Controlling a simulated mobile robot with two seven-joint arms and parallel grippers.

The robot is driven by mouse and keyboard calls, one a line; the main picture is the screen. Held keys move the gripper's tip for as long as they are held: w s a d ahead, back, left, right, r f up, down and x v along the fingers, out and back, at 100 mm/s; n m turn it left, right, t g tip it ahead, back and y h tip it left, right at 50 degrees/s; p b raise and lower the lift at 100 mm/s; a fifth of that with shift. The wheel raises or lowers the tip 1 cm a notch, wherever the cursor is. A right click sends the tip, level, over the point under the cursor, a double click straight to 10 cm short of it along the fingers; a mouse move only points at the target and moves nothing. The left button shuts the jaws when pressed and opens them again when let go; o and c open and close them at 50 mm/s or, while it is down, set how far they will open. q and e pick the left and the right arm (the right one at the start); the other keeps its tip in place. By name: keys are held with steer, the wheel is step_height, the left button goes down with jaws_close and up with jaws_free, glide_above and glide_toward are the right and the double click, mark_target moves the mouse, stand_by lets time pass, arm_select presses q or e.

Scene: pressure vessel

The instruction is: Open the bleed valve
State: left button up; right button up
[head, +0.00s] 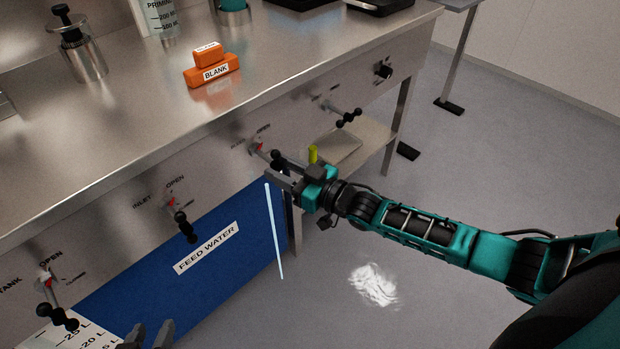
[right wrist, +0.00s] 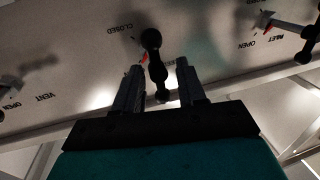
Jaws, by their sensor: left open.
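A valve with a black ball-ended handle (head: 279,158) and a red pointer (head: 259,147) sits on the steel front panel below an OPEN label; its name is too small to read surely. My right gripper (head: 284,172) is at this valve. In the right wrist view the gripper (right wrist: 158,66) is open, with the valve handle (right wrist: 154,58) between its two fingers and gaps showing beside it. A CLOSED label shows to the handle's left there. My left gripper (head: 150,334) is open and empty at the bottom edge of the head view, partly cut off.
Similar valves stand along the panel: the inlet valve (head: 182,222), the tank valve (head: 55,308) and two further right. Below is the blue feed water tank (head: 240,262). The orange BLANK block (head: 214,68) lies on the steel worktop. A low shelf (head: 345,150) is behind my right gripper.

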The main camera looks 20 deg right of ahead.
arm_select(q)
steer(key=shift+d+r+p, duration=0.15)
steer(key=shift+r+p, duration=0.55)
steer(key=shift+r, duration=0.15)
arm_select(e)
steer(key=v, duration=0.9)
arm_select(q)
steer(key=s+a+r+y+p, duration=0.1)
steer(key=a+r+p, duration=0.2)
steer(key=p, duration=0.6)
step_height(320, 180, up, 2)
steer(key=shift+s, duration=0.3)
arm_select(e)
steer(key=s+a+m+g+h, duration=0.2)
steer(key=s+h, duration=0.1)
steer(key=s, duration=0.4)
steer(key=s+a+r+m+g+h, duration=0.1)
steer(key=s+a+g+h, duration=0.1)
steer(key=s+h, duration=0.2)
steer(key=s, duration=0.3)
steer(key=shift+m+g, duration=0.3)
steer(key=shift+m, duration=0.1)
arm_select(q)
steer(key=shift+s+a, duration=0.1)
steer(key=shift+a, duration=0.05)
arm_select(e)
steer(key=shift+a, duration=0.2)
